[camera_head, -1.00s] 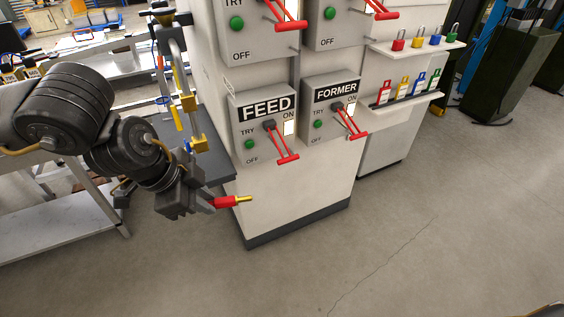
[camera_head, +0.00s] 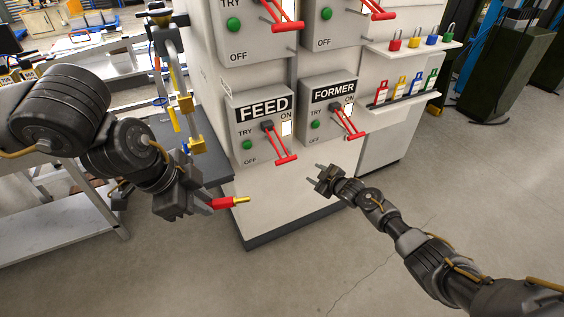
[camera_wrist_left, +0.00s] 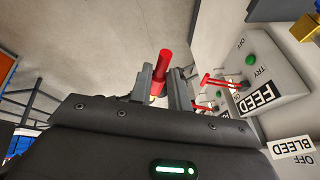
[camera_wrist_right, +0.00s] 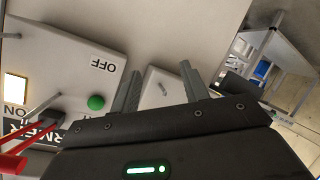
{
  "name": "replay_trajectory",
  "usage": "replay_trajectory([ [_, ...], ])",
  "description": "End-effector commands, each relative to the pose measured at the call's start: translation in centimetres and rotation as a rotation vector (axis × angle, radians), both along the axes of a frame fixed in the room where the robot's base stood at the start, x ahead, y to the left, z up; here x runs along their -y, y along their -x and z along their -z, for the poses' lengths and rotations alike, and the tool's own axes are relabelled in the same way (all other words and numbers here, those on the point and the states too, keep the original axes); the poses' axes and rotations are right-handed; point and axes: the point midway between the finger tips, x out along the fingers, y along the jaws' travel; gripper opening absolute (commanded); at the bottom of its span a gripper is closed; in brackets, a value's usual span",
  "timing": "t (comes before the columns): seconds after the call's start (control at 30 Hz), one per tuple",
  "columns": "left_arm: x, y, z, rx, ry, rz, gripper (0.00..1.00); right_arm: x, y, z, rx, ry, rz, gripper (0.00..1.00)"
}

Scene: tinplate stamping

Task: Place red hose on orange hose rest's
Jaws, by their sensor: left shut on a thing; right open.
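The red hose end (camera_head: 223,203) with a brass tip is in my left gripper (camera_head: 206,206), in front of the lower cabinet, left of centre in the head view. In the left wrist view the red piece (camera_wrist_left: 160,66) stands between the closed-in fingers of the gripper (camera_wrist_left: 165,88). Only a short length of it shows. My right gripper (camera_head: 313,175) is open and empty, in front of the cabinet below the FORMER box. Its spread fingers also show in the right wrist view (camera_wrist_right: 160,88). I cannot make out an orange hose rest.
The cabinet carries the FEED box (camera_head: 264,120) and FORMER box (camera_head: 329,105), with protruding red levers. A pipe with brass valve parts (camera_head: 186,104) stands left of it. Shelves (camera_head: 405,106) hold coloured padlocks and tags. The floor at right is open.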

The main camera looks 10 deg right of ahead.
Motion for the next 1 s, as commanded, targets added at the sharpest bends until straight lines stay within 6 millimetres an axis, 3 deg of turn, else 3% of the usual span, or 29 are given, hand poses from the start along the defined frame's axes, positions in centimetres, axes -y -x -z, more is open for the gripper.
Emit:
replay_trajectory([
  [0.03,0.0,0.0,0.0,0.000,0.000,0.000,0.00,-0.7,-1.3,-3.4,0.062,0.029,-0.051,0.45],
  [0.13,0.0,0.0,0.0,0.000,0.000,0.000,0.00,-2.4,-2.9,-9.3,0.178,0.096,-0.157,0.45],
  [0.3,0.0,0.0,0.0,0.000,0.000,0.000,0.00,-5.9,-3.7,-19.5,0.397,0.247,-0.359,0.45],
  [0.47,0.0,0.0,0.0,0.000,0.000,0.000,0.00,-9.8,-1.7,-28.7,0.636,0.440,-0.581,0.45],
  [0.6,0.0,0.0,0.0,0.000,0.000,0.000,0.00,-13.6,2.8,-35.3,0.886,0.669,-0.820,0.45],
  [0.7,0.0,0.0,0.0,0.000,0.000,0.000,0.00,-16.2,7.9,-38.2,1.095,0.864,-1.026,0.45],
  [0.77,0.0,0.0,0.0,0.000,0.000,0.000,0.00,-17.3,11.5,-38.5,1.225,0.982,-1.164,0.45],
  [0.9,0.0,0.0,0.0,0.000,0.000,0.000,0.00,-18.7,19.0,-36.0,1.494,1.154,-1.456,0.45],
  [1.0,0.0,0.0,0.0,0.000,0.000,0.000,0.00,-19.0,23.1,-34.0,1.674,1.200,-1.606,0.45],
])
